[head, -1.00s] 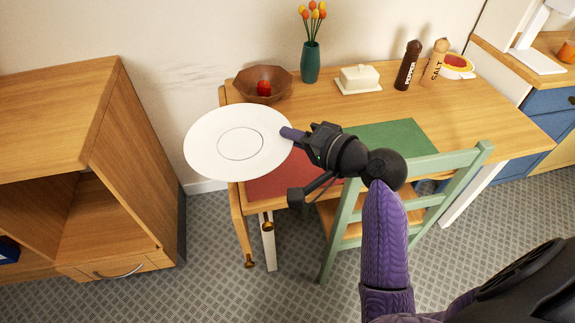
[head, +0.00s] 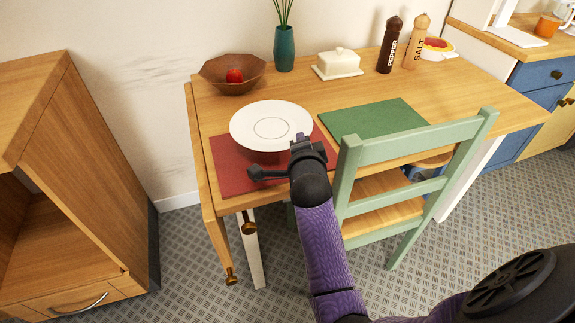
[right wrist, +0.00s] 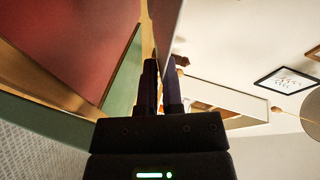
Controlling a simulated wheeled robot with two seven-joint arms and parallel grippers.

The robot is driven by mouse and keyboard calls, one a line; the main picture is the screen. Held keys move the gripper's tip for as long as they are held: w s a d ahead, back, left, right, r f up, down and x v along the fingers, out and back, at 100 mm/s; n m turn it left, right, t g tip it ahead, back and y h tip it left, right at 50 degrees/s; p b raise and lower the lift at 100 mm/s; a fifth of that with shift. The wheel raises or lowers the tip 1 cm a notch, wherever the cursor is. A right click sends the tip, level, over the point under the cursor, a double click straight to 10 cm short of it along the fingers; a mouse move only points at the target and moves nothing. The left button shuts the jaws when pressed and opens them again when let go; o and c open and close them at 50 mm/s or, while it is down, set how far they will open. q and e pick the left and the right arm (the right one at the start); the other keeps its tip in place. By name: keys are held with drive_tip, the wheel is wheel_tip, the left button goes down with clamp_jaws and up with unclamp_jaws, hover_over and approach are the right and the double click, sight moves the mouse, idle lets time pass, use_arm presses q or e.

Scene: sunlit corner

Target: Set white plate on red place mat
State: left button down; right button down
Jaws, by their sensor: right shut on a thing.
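The white plate (head: 258,138) is a wide, shallow disc, held nearly level over the back part of the red place mat (head: 228,172) in the head view. My right gripper (head: 302,140) is shut on its near right rim. In the right wrist view, the fingers (right wrist: 161,88) pinch the plate (right wrist: 166,28), seen edge-on. The red mat (right wrist: 65,40) lies apart from it there, so the plate is above the mat. The plate hides part of the mat's back edge. My left gripper is not in view.
A green mat (head: 374,118) lies to the right on the wooden table (head: 462,98). A brown bowl (head: 217,80) with a red fruit stands behind the plate. A teal vase, butter dish and pepper and salt mills stand farther back. A green chair (head: 405,160) stands in front.

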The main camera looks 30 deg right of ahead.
wheel_tip(320, 180, down, 6)
drive_tip(key=b, duration=0.2)
drive_tip(key=shift+r+b, duration=0.15)
drive_tip(key=shift+b, duration=0.25)
drive_tip(key=shift+r, duration=0.15)
drive_tip(key=c, duration=1.2)
unclamp_jaws()
drive_tip(key=shift+f, duration=0.2)
drive_tip(key=shift+o, duration=0.7)
